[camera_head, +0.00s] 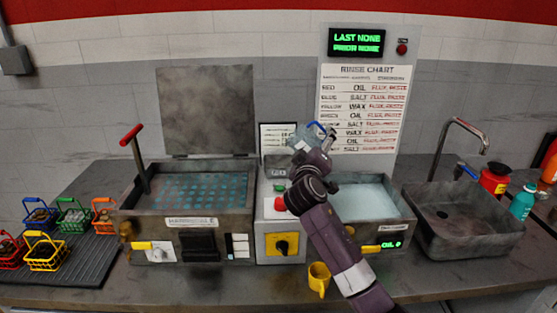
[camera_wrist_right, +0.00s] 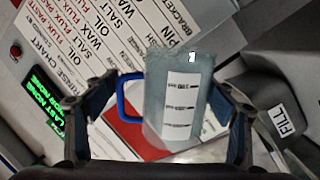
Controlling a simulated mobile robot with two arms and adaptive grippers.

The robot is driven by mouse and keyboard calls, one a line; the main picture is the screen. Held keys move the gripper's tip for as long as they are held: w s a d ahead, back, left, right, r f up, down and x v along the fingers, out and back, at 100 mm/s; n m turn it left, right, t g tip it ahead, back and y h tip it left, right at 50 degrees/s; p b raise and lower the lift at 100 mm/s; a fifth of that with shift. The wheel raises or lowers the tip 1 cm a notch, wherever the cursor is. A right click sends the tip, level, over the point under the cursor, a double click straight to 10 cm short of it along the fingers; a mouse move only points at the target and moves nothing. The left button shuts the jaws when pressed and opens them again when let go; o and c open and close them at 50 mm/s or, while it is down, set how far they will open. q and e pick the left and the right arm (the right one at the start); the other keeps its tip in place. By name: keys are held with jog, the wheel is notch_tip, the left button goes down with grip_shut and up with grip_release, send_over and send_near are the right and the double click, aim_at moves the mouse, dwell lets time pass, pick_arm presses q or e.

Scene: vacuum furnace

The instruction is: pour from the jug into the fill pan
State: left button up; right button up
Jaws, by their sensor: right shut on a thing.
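My right gripper (camera_head: 314,148) is shut on the jug (camera_head: 303,138), raised in front of the rinse chart's lower left. In the right wrist view the translucent blue-grey jug (camera_wrist_right: 178,97), with a white marked label and a blue handle, stands between the two fingers. The chart looks slanted behind it there, and I cannot tell the jug's exact tilt or liquid level. A grey part with a FILL label (camera_wrist_right: 283,121) shows at the right of the wrist view, apart from the jug. In the head view, my arm partly hides the fill area between the two basins. My left gripper is not in view.
A basin with a raised lid (camera_head: 205,110) and blue perforated surface stands left; a pale-filled basin (camera_head: 372,203) stands right, partly behind my arm. A sink (camera_head: 465,240) with a tap is farther right. Colored baskets (camera_head: 72,217) sit left. A yellow mug (camera_head: 319,279) stands near the front edge.

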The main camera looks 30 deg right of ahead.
jog(key=shift+r, duration=0.15)
jog(key=shift+w+a+n, duration=0.2)
jog(key=shift+w+n, duration=0.1)
jog(key=shift+w, duration=0.05)
jog(key=shift+w+a+n+p, duration=0.2)
jog(key=shift+a+n+p, duration=0.1)
jog(key=shift+p, duration=0.15)
dwell(0.3)
jog(key=shift+s+r+n+p, duration=0.1)
jog(key=shift+s+n+p, duration=0.1)
jog(key=shift+n+p, duration=0.25)
dwell(0.4)
jog(key=shift+s+d, duration=0.2)
jog(key=shift+r+n+p, duration=0.15)
jog(key=shift+n+p, duration=0.3)
jog(key=shift+p, duration=0.2)
jog(key=shift+w+a+f+n, duration=0.1)
jog(key=shift+a+f+n, duration=0.05)
jog(key=shift+f+n, duration=0.8)
dwell(1.3)
jog(key=shift+w+a+r+n+p, duration=0.25)
jog(key=shift+r+p, duration=0.15)
jog(key=shift+p, duration=0.15)
jog(key=shift+w+a+r+n+p, duration=0.1)
jog(key=shift+w+r+n+p, duration=0.1)
jog(key=shift+r+p, duration=0.25)
